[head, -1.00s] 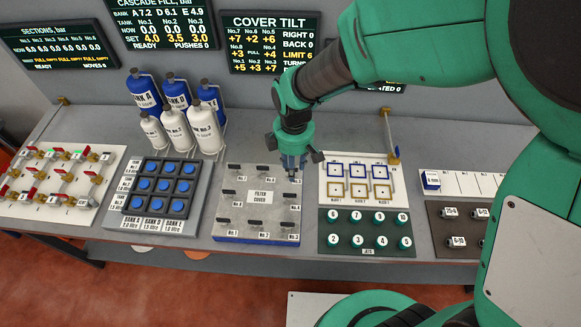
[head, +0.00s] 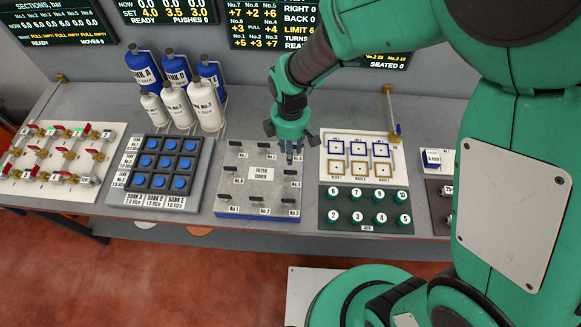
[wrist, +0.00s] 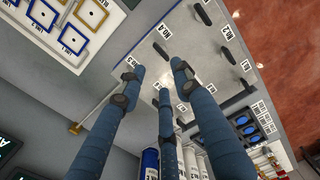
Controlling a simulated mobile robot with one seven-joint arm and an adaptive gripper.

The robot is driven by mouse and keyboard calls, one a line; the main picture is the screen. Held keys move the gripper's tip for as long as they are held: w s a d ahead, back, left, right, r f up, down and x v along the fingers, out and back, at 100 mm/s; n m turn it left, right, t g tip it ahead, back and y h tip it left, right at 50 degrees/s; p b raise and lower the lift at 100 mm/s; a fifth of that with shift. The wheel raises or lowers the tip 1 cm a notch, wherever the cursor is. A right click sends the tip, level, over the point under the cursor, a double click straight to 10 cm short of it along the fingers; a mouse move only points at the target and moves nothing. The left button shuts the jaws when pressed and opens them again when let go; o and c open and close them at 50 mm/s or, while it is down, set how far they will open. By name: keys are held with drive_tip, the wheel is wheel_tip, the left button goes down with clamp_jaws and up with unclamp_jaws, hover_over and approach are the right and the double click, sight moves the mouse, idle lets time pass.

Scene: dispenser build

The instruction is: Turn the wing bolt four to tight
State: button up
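The filter cover (head: 262,193) is a grey square plate with dark wing bolts round its edge, on the workbench. My gripper (head: 290,160) is above its right side, by the wing bolt labelled No.4 (head: 290,184). In the wrist view, my three blue fingers (wrist: 158,76) are spread open with nothing between them. A dark wing bolt (wrist: 162,52), which looks like No.4, lies just beyond the fingertips. Contact with it cannot be made out. The No.3 bolt (wrist: 203,14) is farther toward the top.
The cover tilt screen (head: 270,25) is behind the bench. Right of the cover are a white panel of squares (head: 328,170) and green jets (head: 357,218). Left are blue buttons (head: 163,162) and tanks (head: 207,117).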

sight(290, 173)
wheel_tip(290, 173, down, 11)
drive_tip(key=shift+b, duration=0.35)
idle(0.3)
clamp_jaws()
